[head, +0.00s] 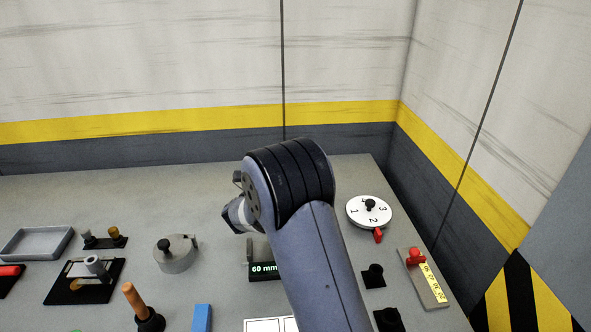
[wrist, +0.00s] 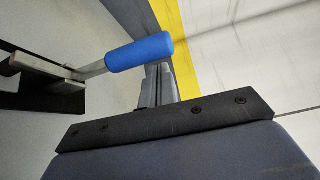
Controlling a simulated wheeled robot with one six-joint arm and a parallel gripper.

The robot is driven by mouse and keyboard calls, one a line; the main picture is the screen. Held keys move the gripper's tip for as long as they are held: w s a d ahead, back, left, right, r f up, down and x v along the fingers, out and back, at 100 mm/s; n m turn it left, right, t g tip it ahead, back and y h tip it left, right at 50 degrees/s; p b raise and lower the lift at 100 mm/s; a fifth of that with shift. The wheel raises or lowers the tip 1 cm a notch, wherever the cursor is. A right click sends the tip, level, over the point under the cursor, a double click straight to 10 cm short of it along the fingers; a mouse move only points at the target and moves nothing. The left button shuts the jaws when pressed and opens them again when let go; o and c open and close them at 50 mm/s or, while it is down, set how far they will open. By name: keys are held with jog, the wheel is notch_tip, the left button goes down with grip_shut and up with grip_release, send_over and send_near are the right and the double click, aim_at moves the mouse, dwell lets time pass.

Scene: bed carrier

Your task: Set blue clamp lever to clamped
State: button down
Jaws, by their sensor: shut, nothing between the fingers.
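The blue clamp lever shows in the wrist view: a blue cylindrical grip (wrist: 139,52) on a flat metal arm (wrist: 92,70). The arm runs left to a metal bracket (wrist: 45,75) on a dark base. My gripper (wrist: 160,86) is shut and empty. Its fingers are just below and to the right of the blue grip in the picture; whether they touch it I cannot tell. In the head view my arm covers the lever, and my gripper's fingers do not show clearly.
A box marked 60 mm (head: 264,269) stands by my arm. To the right are a white numbered dial (head: 369,212) and a red-knobbed plate (head: 436,287). To the left are a round grey part (head: 175,256), an orange handle (head: 130,298) and a grey tray (head: 37,244). Walls close the back and right.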

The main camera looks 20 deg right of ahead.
jog(key=shift+w+a+r+p, duration=0.15)
jog(key=shift+a+p, duration=0.15)
jog(key=shift+a, duration=0.15)
jog(key=shift+a, duration=0.1)
dwell(0.4)
